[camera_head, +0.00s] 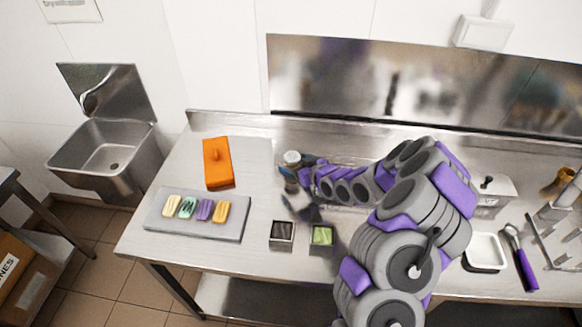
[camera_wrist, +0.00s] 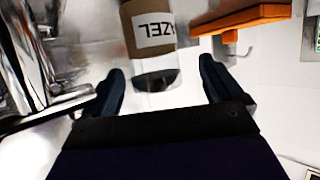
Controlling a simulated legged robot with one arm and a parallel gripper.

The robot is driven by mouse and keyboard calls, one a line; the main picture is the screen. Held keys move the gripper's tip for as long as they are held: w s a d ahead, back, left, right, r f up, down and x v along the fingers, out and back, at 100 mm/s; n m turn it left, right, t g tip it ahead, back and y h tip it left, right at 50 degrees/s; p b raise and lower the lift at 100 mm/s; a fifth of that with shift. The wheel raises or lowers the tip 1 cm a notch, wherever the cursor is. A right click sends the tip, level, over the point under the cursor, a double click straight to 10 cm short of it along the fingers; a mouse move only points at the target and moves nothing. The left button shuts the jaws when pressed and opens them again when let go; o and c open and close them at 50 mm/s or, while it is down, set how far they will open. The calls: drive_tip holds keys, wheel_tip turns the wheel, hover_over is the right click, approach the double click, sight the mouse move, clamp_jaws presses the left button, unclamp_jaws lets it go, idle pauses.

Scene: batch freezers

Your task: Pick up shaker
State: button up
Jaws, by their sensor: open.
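The shaker is a small jar (camera_head: 291,158) with a pale top, standing on the steel table near its back, right of the orange box. My gripper (camera_wrist: 160,66) is open and empty. Its two dark fingers point toward the shaker, whose lower end appears between the fingertips; I cannot tell the remaining depth. In the head view my gripper (camera_head: 300,190) is beside the shaker and partly hides its lower part.
An orange box (camera_head: 216,170) stands left of the shaker. A grey tray (camera_head: 165,229) with several coloured bars lies at front left. Two small square containers, one dark (camera_head: 282,232) and one green (camera_head: 321,235), sit near the front edge. The steel backsplash (camera_head: 350,85) rises behind.

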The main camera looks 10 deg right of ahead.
drive_tip(key=shift+x, duration=0.9)
drive_tip(key=shift+w+d, duration=0.15)
drive_tip(key=shift+d, duration=0.5)
drive_tip(key=shift+a, duration=0.6)
drive_tip(key=c, duration=0.7)
drive_tip(key=shift+d, duration=0.15)
drive_tip(key=c, duration=0.3)
drive_tip(key=shift+d, duration=0.25)
drive_tip(key=shift+c, duration=0.2)
